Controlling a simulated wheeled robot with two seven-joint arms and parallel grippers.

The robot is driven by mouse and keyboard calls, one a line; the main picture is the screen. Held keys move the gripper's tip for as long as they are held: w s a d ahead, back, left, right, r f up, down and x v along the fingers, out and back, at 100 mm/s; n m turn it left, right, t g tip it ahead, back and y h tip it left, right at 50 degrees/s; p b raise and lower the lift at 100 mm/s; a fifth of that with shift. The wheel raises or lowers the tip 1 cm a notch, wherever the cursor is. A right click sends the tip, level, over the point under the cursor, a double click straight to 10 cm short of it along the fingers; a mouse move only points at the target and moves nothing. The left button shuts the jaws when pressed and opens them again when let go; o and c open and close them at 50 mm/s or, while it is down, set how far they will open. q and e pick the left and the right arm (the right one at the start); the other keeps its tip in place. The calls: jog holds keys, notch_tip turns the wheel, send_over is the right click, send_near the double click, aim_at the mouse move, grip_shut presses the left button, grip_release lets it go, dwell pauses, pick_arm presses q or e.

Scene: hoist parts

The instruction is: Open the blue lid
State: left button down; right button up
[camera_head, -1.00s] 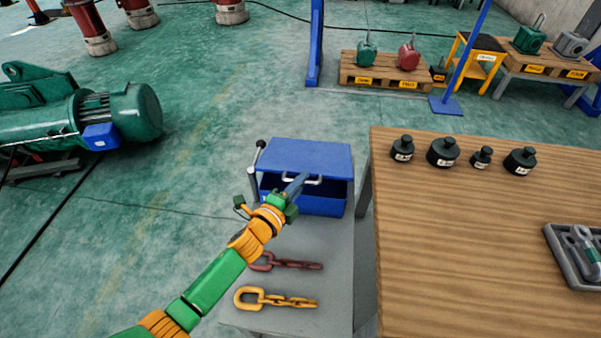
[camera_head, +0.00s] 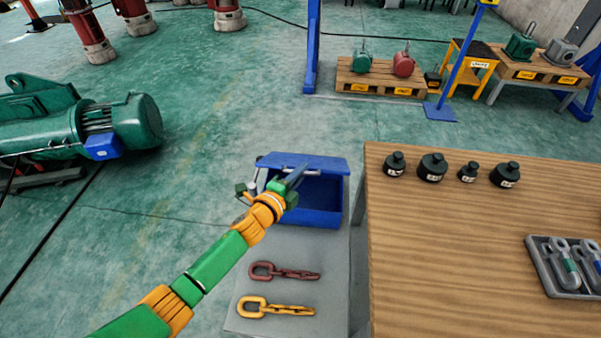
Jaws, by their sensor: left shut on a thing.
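The blue lid (camera_head: 316,161) tops a blue box (camera_head: 313,205) on a grey bench left of the wooden table. The lid is tilted up, and the dark inside of the box shows below its front edge. My left gripper (camera_head: 296,177) is at the lid's front edge, shut on the lid's handle, which its fingers largely hide. My right gripper is not in view.
A dark red chain (camera_head: 284,271) and a yellow chain (camera_head: 275,308) lie on the grey bench (camera_head: 333,290) in front of the box.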

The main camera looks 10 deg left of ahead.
pick_arm(q)
jog(key=c, duration=0.9)
grip_release()
jog(key=shift+s+r, duration=0.1)
jog(key=shift+s, duration=0.1)
jog(key=v, duration=0.7)
jog(key=shift+p, duration=0.45)
